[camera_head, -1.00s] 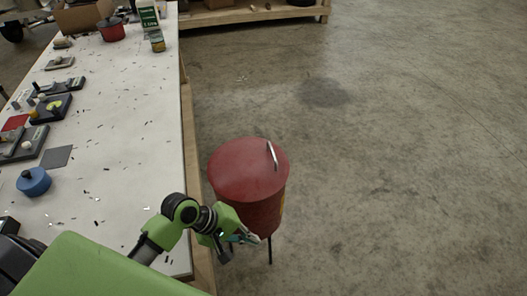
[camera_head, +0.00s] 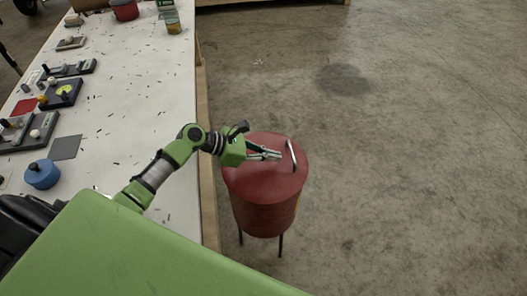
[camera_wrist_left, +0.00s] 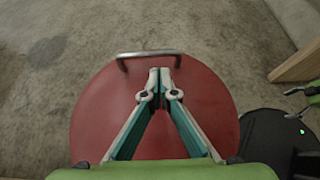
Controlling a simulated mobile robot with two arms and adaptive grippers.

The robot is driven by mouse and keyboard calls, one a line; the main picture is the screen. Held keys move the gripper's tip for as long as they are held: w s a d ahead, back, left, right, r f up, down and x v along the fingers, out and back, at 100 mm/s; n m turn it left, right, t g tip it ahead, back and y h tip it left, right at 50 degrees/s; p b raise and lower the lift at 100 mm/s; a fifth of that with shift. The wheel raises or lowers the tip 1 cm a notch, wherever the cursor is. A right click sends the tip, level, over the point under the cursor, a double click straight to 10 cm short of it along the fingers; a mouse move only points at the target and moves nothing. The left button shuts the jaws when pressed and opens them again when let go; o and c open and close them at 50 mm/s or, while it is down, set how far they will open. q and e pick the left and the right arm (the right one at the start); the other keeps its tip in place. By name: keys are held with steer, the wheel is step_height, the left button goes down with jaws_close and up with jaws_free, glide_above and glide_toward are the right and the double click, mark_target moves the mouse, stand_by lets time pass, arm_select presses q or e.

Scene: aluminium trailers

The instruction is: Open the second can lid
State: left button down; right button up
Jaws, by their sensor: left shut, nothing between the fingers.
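A red can with a round red lid (camera_head: 262,185) stands on thin legs on the floor, right of the workbench. The lid lies on the can. A metal bar handle (camera_head: 292,156) sits at the right part of the lid. My left gripper (camera_head: 278,155) is above the lid, its tips pointing at the handle with a small gap. In the left wrist view, the gripper (camera_wrist_left: 162,75) is shut and empty over the red lid (camera_wrist_left: 100,115), and the handle (camera_wrist_left: 150,54) lies just beyond the tips.
The white workbench (camera_head: 140,110) runs along the left. On it are a blue round container (camera_head: 42,174), a grey plate (camera_head: 65,147) and several small boards with parts. Concrete floor is open to the right of the can.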

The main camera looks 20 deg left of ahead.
mark_target(283, 164)
arm_select(q)
steer(key=x, duration=0.4)
steer(key=shift+w+a+f, duration=0.1)
steer(key=shift+a+f, duration=0.05)
steer(key=shift+w+d+f, duration=0.1)
steer(key=shift+d, duration=0.2)
arm_select(e)
steer(key=shift+w+d, duration=0.15)
steer(key=shift+d, duration=0.25)
steer(key=shift+a, duration=0.15)
